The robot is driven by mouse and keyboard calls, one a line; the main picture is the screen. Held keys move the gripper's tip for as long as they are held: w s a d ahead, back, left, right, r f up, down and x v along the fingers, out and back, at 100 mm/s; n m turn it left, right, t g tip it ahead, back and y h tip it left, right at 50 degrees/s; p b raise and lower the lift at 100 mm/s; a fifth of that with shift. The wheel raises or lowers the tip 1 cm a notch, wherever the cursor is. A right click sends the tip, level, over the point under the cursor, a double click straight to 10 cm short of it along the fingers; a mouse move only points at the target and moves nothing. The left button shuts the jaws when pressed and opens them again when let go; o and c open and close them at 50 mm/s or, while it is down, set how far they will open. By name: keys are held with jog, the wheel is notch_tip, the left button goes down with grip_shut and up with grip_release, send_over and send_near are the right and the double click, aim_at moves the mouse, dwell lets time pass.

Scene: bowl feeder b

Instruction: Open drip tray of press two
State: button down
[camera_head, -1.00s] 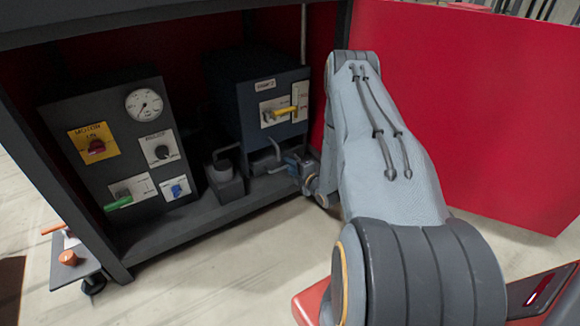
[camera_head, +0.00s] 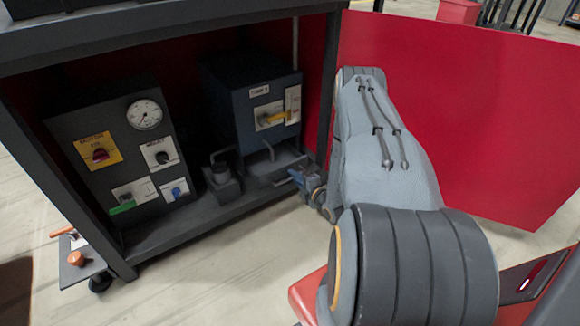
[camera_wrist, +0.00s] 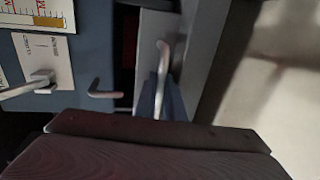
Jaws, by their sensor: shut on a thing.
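The fingertips are partly hidden.
A dark post (camera_head: 328,95) and a red panel (camera_head: 470,120) stand close to my arm. A small side shelf (camera_head: 82,268) juts out lower left. The floor (camera_head: 230,265) in front is clear.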

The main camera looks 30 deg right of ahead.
jog(key=p+v, duration=0.2)
jog(key=v, duration=0.1)
jog(key=shift+s+d+f, duration=0.1)
jog(key=shift+s+f, duration=0.2)
jog(key=shift+s, duration=0.05)
jog(key=c, duration=2.1)
grip_release()
jog(key=p+v, duration=0.3)
jog(key=v, duration=0.4)
jog(key=shift+s, duration=0.4)
jog(key=shift+w+r, duration=0.1)
